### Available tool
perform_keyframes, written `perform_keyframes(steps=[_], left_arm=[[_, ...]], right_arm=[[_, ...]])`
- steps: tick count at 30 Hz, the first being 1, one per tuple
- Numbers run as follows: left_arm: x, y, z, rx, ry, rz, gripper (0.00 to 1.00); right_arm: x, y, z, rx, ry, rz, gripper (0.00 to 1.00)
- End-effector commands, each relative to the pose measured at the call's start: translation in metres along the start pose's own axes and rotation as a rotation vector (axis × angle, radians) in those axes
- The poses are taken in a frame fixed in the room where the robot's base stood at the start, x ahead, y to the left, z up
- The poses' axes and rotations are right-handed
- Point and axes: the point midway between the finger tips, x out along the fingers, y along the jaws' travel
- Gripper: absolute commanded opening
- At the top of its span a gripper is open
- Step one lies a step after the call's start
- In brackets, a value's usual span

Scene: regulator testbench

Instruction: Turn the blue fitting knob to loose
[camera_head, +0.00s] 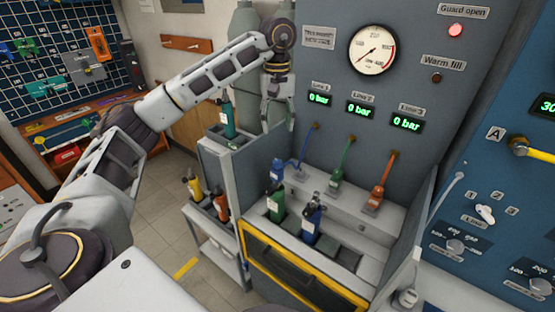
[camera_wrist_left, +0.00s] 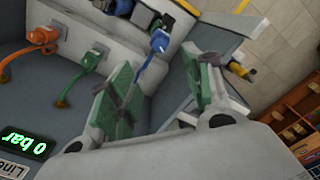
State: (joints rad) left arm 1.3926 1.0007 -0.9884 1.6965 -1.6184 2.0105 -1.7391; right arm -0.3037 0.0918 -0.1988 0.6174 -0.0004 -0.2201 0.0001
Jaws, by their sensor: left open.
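The blue fitting (camera_head: 278,170) sits on the grey bench ledge, at the end of a blue hose running to the panel. It also shows in the left wrist view (camera_wrist_left: 160,41), beyond the fingertips. Whether its knob is tight or loose cannot be told. My left gripper (camera_head: 277,124) hangs fingers down in front of the panel, above the blue fitting and apart from it. In the left wrist view its green-padded fingers (camera_wrist_left: 163,78) are spread with nothing held between them. My right gripper is not in view.
A green fitting (camera_head: 336,178) and an orange fitting (camera_head: 376,195) stand to the right. Green (camera_head: 274,206) and blue (camera_head: 312,222) cylinders stand in front. Another green bottle (camera_head: 228,120) stands on the left cabinet. The gauge (camera_head: 372,48) and bar displays (camera_head: 361,108) are on the panel.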

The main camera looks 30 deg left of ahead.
Motion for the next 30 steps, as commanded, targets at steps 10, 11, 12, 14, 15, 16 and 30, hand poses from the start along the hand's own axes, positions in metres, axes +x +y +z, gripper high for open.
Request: perform_keyframes(steps=[10, 11, 12, 14, 15, 16, 30], left_arm=[[0.015, 0.001, 0.001, 0.001, -0.002, -0.001, 0.5], [0.017, 0.001, 0.001, 0.001, -0.002, -0.001, 0.5], [0.019, 0.001, 0.001, 0.001, -0.002, 0.0, 0.5], [0.023, 0.001, 0.001, 0.001, -0.002, 0.0, 0.5], [0.026, 0.001, 0.001, 0.001, -0.002, -0.001, 0.5], [0.028, 0.0, 0.001, 0.001, -0.002, -0.001, 0.5], [0.075, 0.0, 0.0, 0.0, -0.002, -0.001, 0.5]], right_arm=[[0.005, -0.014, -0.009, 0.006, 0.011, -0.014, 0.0], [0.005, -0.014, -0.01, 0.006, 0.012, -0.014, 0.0], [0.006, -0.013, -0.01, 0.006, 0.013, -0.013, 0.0], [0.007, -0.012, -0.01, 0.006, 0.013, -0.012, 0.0], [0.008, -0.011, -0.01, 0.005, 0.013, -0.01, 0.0], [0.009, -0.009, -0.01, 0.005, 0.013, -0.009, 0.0], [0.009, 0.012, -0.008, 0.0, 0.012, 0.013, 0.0]])
